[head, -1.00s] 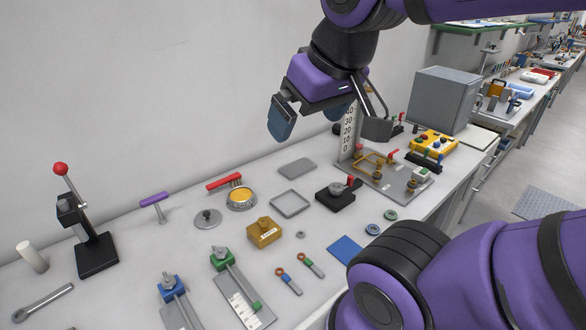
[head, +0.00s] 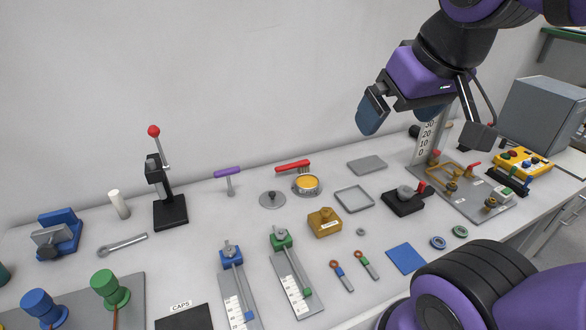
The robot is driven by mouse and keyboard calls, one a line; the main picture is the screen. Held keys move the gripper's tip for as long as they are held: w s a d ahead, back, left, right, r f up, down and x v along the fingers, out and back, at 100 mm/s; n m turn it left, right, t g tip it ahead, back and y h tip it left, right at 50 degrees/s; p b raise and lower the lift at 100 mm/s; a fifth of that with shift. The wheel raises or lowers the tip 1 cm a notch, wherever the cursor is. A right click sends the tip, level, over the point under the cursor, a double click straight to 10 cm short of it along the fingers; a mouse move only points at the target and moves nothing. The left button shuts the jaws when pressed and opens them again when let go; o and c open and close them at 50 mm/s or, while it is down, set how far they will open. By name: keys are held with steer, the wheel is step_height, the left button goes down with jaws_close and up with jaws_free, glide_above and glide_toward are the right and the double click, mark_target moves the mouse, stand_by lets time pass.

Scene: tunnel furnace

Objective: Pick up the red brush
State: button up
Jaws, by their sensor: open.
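The red brush (head: 293,166) lies on the light grey bench near the wall, with its dark bristles to the right, just behind a round yellow-filled dish (head: 307,184). My gripper (head: 401,113) hangs above the bench to the right of the brush. It is open and empty, with a blue pad on a finger, and is well apart from the brush. Nothing hides the brush.
A purple-handled tool (head: 228,178) stands left of the brush. A grey lid (head: 272,200), a grey tray (head: 354,198), a brass block (head: 324,223) and a flat grey plate (head: 367,165) are nearby. A red-knobbed lever press (head: 168,207) stands further left.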

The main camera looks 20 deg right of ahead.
steer(key=shift+w+r, duration=0.1)
steer(key=shift+w, duration=0.1)
steer(key=c, duration=0.6)
steer(key=w+n, duration=0.1)
steer(key=w, duration=0.3)
steer(key=w+n+g, duration=0.1)
steer(key=w+n, duration=0.1)
steer(key=w, duration=0.3)
steer(key=w+n+h, duration=0.1)
steer(key=w, duration=0.3)
steer(key=shift+w+d+r+n+g, duration=0.3)
steer(key=shift+w+r+n, duration=0.05)
steer(key=shift+n, duration=0.05)
steer(key=shift+c, duration=0.8)
steer(key=n+g+y, duration=0.1)
steer(key=n+g, duration=0.3)
steer(key=n, duration=0.9)
glide_above(296, 163)
steer(key=f, duration=3.2)
steer(key=shift+a+f, duration=0.2)
steer(key=shift+f, duration=0.05)
steer(key=shift+d+f, duration=0.2)
steer(key=shift+f, duration=5.1)
